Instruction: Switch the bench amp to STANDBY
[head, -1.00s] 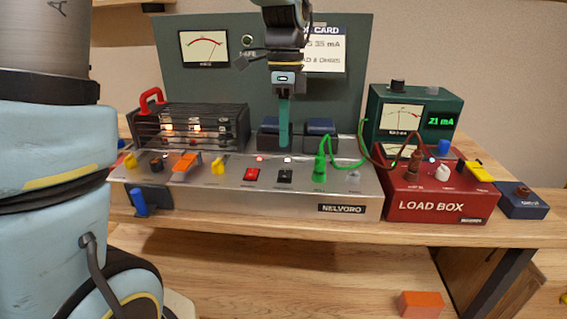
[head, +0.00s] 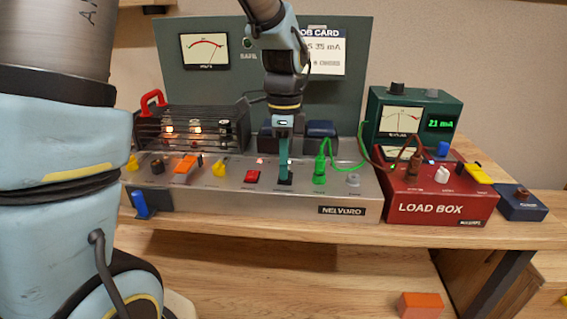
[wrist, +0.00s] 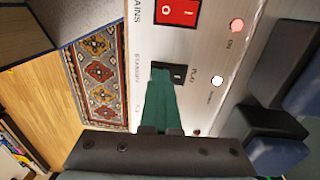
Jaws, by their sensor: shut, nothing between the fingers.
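The bench amp is the long silver NELVORO chassis (head: 245,204) on the bench. Its black standby rocker (head: 286,182) sits right of the red mains rocker (head: 252,177). In the wrist view the black rocker (wrist: 178,73) lies between the printed words STANDBY and PLAY. My gripper (head: 284,177) points down, its teal fingers together and empty, tips at the black rocker. In the wrist view the fingers (wrist: 162,105) cover part of the rocker, so I cannot tell which way it is tipped or whether they touch it. A white lamp (wrist: 217,80) glows beside it.
A green plug (head: 320,169) with a green cable stands close right of my gripper. Glowing tubes in a black cage (head: 190,127) are at the left. The red load box (head: 432,209) and green meter (head: 403,95), reading 21 mA, are at the right. Dark transformers stand behind.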

